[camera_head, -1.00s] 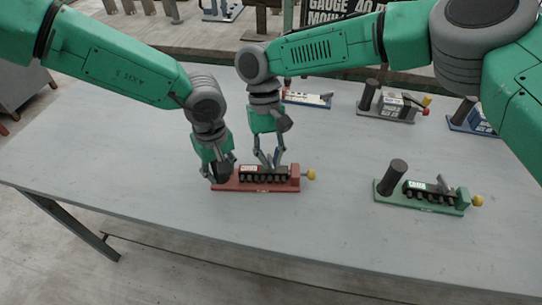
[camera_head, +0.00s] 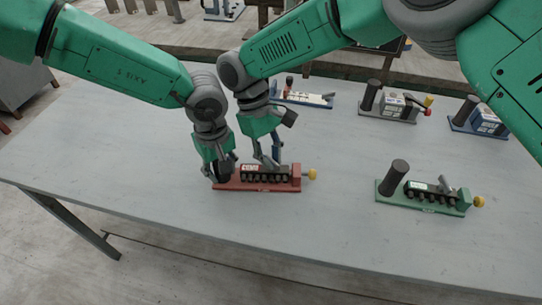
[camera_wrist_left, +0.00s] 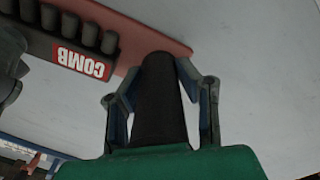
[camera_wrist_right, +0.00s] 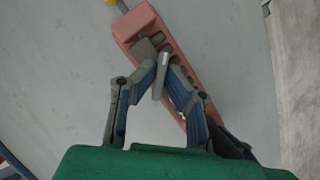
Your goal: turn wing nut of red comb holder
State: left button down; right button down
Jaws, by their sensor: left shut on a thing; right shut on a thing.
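The red comb holder (camera_head: 284,188) lies near the table's front edge. It has a black post at its left end, a black comb block (camera_head: 264,178) labelled COMB and a yellow knob (camera_head: 311,174) at its right end. My left gripper (camera_head: 221,172) is shut around the black post, which shows between its fingers in the left wrist view (camera_wrist_left: 160,110). My right gripper (camera_head: 270,163) is above the comb block. In the right wrist view its fingertips (camera_wrist_right: 160,66) close on the thin grey wing nut (camera_wrist_right: 159,82). My fingers partly hide the nut.
A green comb holder (camera_head: 385,196) with a grey wing nut (camera_head: 444,184) stands to the right. Grey (camera_head: 371,114) and blue (camera_head: 458,124) holders and another blue-based fixture (camera_head: 318,101) stand further back. The table (camera_head: 150,180) is clear at front and left.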

jog(key=shift+d+n+t+h, duration=0.2)
jog(key=shift+n+t+h, duration=0.15)
jog(key=shift+n, duration=0.65)
jog(key=shift+w, duration=0.1)
jog(key=c, duration=1.9)
grip_release()
jog(key=shift+r, duration=0.1)
jog(key=shift+c, duration=0.2)
jog(key=shift+a, duration=0.1)
